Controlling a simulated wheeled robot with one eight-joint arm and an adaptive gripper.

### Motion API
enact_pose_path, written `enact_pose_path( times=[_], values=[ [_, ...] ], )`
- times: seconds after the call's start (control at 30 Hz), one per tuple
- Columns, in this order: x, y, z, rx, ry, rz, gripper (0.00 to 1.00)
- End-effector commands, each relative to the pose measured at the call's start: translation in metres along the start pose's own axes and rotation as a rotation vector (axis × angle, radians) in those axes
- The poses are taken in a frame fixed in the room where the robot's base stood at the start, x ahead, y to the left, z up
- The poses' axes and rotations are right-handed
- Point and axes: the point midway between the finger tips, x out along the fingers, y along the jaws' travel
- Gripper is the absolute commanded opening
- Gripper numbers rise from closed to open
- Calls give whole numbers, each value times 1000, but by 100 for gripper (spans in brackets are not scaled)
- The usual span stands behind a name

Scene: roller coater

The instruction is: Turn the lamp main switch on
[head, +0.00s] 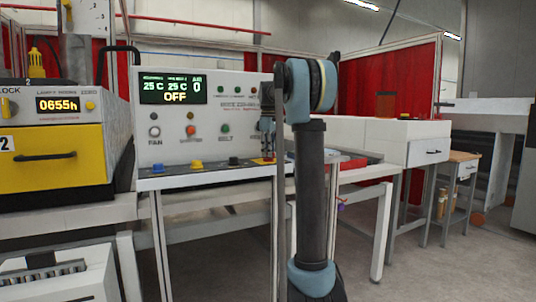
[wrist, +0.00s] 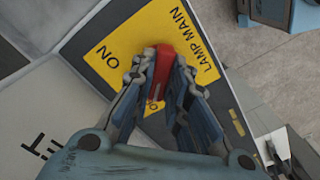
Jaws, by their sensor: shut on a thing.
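The lamp main switch shows in the wrist view as a red handle (wrist: 162,70) on a yellow plate (wrist: 130,42) marked "LAMP MAIN" and "ON". A second label on the plate, near the handle's lower end, is partly covered by my fingers. My gripper (wrist: 160,66) is shut on the red handle, one finger on each side. In the head view my gripper (head: 267,140) points down at the right end of the control panel's front ledge. A small yellow patch of the switch plate (head: 262,161) shows below it. My arm hides part of the panel there.
The control panel (head: 205,108) has a display reading "OFF", with several knobs and buttons. Coloured buttons (head: 196,165) line its ledge to the left. A yellow-fronted lamp unit (head: 50,158) stands at left.

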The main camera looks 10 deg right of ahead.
Motion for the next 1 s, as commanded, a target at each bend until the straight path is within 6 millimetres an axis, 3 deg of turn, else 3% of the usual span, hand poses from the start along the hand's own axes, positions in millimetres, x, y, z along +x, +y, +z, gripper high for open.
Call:
enact_pose_path(
  times=[0.27, 1.0],
  values=[
    [-1, 2, 0, 178, 1, 5, 0],
    [-1, 3, 0, 879, 4, 5, 0]
  ],
)
